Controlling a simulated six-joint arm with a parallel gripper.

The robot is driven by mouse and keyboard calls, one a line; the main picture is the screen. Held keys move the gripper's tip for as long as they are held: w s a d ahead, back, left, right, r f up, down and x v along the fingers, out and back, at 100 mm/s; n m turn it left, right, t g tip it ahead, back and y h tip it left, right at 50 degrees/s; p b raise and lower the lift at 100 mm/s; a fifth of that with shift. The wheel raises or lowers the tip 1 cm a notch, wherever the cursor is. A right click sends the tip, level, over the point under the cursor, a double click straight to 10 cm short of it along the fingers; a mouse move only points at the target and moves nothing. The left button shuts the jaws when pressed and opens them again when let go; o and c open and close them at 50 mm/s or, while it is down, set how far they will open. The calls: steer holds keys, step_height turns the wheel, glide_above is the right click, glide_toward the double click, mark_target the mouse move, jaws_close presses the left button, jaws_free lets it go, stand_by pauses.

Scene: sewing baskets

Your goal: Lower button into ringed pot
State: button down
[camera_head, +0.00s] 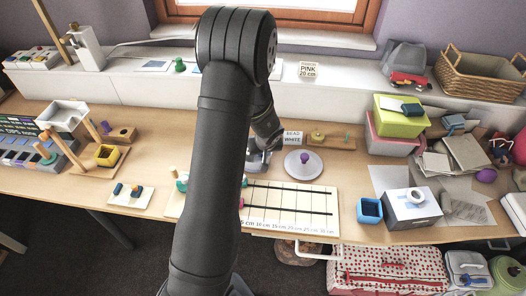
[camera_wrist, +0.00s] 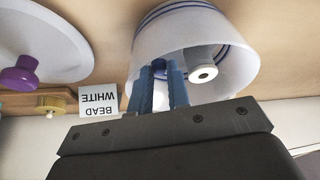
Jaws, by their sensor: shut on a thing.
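The ringed pot (camera_wrist: 237,70) is white with blue bands and fills the upper middle of the wrist view. My gripper (camera_wrist: 163,80) has two blue fingers close together, overlapping the pot in this view. In the head view my arm hides most of the gripper and pot.
A card reading BEAD WHITE (camera_wrist: 98,101) stands beside the pot. A pale disc (camera_head: 303,165) with a purple knob lies to the right. A lined measuring board (camera_head: 290,208) lies in front. A blue cup (camera_head: 369,210) and a grey box (camera_head: 413,208) stand further right.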

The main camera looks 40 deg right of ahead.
steer(key=c, duration=1.3)
jaws_free()
steer(key=v, duration=1.7)
steer(key=shift+r, duration=0.15)
steer(key=x, duration=1.7)
steer(key=shift+s, duration=0.1)
